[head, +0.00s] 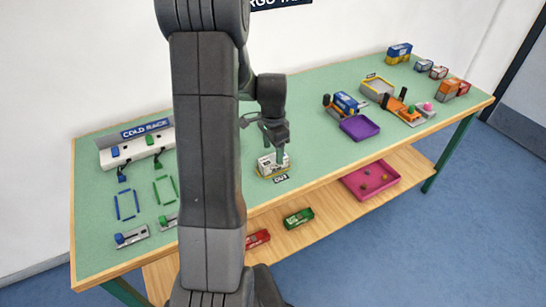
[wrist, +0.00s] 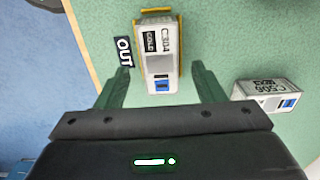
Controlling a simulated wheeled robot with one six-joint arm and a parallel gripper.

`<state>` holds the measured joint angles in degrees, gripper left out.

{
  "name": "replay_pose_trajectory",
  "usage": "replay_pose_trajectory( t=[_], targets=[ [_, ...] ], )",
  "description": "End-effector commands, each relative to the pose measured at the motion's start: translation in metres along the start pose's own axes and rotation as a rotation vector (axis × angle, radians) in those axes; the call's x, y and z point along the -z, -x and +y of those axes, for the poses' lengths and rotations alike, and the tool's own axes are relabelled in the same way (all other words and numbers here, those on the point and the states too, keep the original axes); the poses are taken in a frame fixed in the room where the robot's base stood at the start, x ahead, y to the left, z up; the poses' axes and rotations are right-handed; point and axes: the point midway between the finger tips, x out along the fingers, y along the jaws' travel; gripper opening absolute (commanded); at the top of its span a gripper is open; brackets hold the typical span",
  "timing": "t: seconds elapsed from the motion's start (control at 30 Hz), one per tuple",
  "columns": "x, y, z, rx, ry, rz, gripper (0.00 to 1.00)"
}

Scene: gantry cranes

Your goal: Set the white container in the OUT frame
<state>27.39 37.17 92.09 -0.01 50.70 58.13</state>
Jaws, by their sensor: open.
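A white container (wrist: 158,55) marked C304 and COLD sits at the yellow OUT frame (wrist: 155,11); yellow edging shows along its far end and left side. I cannot tell whether it lies fully flat inside. In the head view the white container (head: 268,163) is near the table's front edge, with the OUT label (head: 281,179) in front of it. My gripper (wrist: 160,72) is open, one finger on each side of the container, with gaps visible. In the head view my gripper (head: 277,152) is right over it and partly hides it.
A second white container (wrist: 268,96), marked C506, lies to the right in the wrist view. The cold rack (head: 135,145) stands at the left back. A purple tray (head: 359,127) and orange vehicles are at the right. My arm hides part of the table.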

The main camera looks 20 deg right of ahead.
Motion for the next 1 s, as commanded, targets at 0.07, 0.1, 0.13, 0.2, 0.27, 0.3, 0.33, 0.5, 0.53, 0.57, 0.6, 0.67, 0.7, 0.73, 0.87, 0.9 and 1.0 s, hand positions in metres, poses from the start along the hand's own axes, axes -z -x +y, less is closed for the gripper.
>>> replay_pose_trajectory(
  t=[0.07,0.1,0.13,0.2,0.27,0.3,0.33,0.5,0.53,0.57,0.6,0.67,0.7,0.73,0.87,0.9,1.0],
  targets=[
    [0.0,0.02,0.0,0.004,0.0,0.003,0.62],
    [0.0,0.029,-0.001,0.005,0.0,0.003,0.62],
    [0.0,0.035,-0.001,0.003,0.0,0.002,0.62],
    [0.0,0.048,0.0,0.004,0.0,0.002,0.62],
    [0.0,0.057,0.0,0.002,0.0,0.001,0.62],
    [0.0,0.062,0.0,0.002,0.0,0.001,0.62],
    [0.0,0.065,0.0,0.002,0.0,0.001,0.62],
    [0.0,0.075,0.0,0.0,0.0,0.0,0.62],
    [0.0,0.075,0.0,0.0,0.0,0.0,0.62],
    [0.0,0.075,0.0,-0.001,0.0,0.0,0.62],
    [0.0,0.075,0.0,-0.001,0.0,0.0,0.62],
    [0.0,0.075,0.0,-0.001,0.0,0.0,0.62],
    [0.0,0.075,0.0,-0.001,0.0,0.0,0.62],
    [0.0,0.075,0.0,-0.001,0.0,0.0,0.62],
    [0.0,0.074,0.0,-0.001,0.0,-0.001,0.62],
    [0.0,0.072,0.0,-0.001,0.0,-0.001,0.62],
    [0.0,0.063,0.001,-0.003,0.0,-0.002,0.62]
  ],
)
